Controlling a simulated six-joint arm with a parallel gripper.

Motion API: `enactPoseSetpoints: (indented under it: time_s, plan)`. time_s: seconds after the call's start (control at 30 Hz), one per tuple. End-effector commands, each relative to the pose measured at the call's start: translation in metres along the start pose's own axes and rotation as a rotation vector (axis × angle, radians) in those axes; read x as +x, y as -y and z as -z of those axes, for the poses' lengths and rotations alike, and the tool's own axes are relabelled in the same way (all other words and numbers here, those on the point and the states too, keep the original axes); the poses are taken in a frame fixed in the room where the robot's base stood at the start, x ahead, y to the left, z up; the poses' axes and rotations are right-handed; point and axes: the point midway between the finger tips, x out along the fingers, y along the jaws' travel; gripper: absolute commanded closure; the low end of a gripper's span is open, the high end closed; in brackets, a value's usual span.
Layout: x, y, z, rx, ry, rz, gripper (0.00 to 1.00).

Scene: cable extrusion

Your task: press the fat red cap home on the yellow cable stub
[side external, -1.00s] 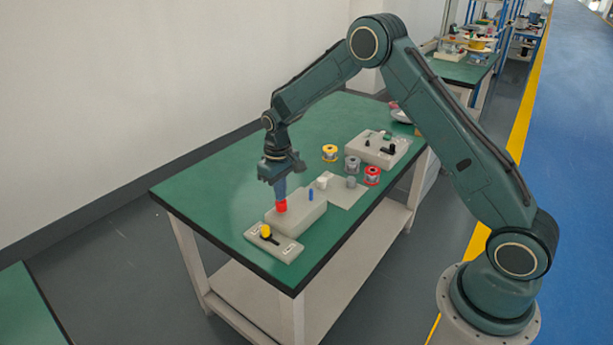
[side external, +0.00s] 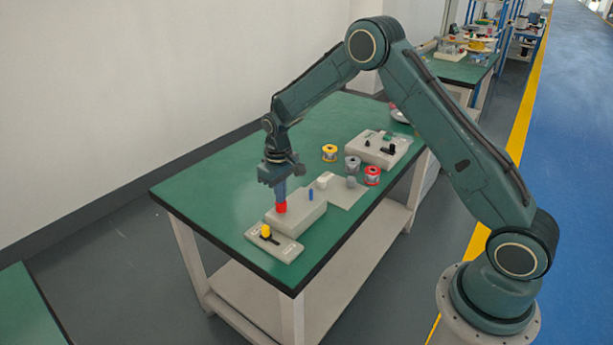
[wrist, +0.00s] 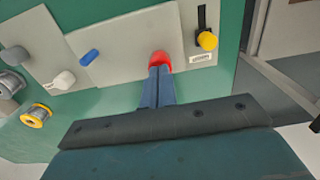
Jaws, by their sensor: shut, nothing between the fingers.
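The fat red cap (side external: 281,208) stands upright on the pale block (side external: 308,218) on the green bench. It also shows in the wrist view (wrist: 160,61). My gripper (side external: 281,202) points straight down with its fingers together and empty. The closed fingertips (wrist: 160,68) meet the top of the cap, apparently touching it, and hide part of it. I cannot see the yellow cable stub; whatever is under the cap is hidden.
A small plate (side external: 287,252) with a yellow knob (side external: 266,230) and black slot lies in front of the block. A blue peg (side external: 311,195) stands on the block. Behind are a white piece (side external: 322,183), a grey cylinder (side external: 351,182), several spools and a pale fixture box (side external: 364,149).

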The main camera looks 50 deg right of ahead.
Motion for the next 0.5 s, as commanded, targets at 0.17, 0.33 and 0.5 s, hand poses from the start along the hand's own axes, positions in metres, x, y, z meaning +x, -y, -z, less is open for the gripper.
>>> enactPoseSetpoints:
  time_s: [0.17, 0.33, 0.5]
  plan:
    - [0.0024, 0.0, -0.0004, 0.0, 0.001, 0.0, 1.0]
    - [0.004, 0.0, -0.0006, 0.0, 0.002, 0.0, 1.0]
    - [0.0056, 0.0001, -0.0008, 0.0, 0.003, 0.0, 1.0]
